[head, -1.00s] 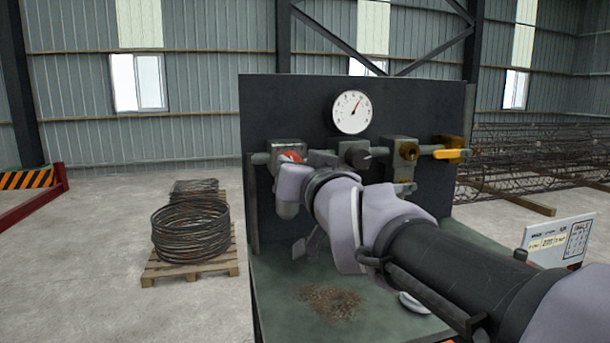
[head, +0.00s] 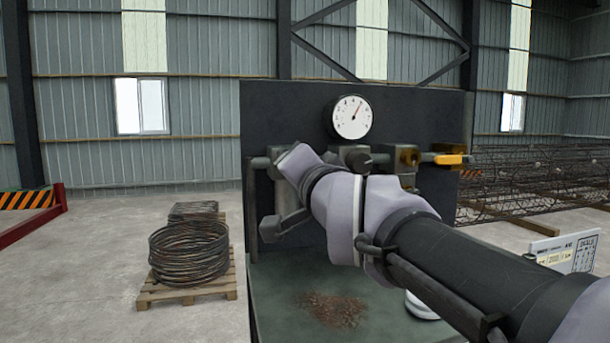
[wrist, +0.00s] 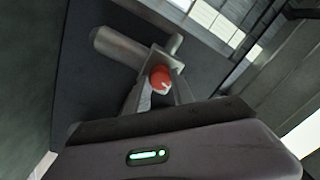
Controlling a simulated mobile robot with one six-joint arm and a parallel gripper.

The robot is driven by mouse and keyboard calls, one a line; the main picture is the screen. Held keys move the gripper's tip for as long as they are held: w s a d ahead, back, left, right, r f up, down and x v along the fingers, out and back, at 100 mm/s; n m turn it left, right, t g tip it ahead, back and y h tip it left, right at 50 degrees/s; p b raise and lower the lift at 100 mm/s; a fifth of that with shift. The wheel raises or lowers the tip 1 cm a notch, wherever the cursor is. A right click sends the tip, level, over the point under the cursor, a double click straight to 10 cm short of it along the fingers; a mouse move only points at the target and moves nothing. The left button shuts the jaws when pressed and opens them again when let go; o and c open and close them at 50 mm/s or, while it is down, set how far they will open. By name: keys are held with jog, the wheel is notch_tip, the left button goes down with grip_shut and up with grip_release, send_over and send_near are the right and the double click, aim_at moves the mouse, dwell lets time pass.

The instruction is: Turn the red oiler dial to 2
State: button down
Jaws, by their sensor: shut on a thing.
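The red oiler dial (wrist: 160,76) shows in the wrist view, at the front of a grey fitting (wrist: 143,55) on the pipe. My gripper (wrist: 158,88) is shut on the dial, with one finger on each side of it. A small pale mark shows on the dial, but I cannot read its number or any scale. In the head view my wrist hides the dial and my fingers at the left end of the pipe row.

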dwell(0.4)
jog(key=c, duration=1.1)
grip_release()
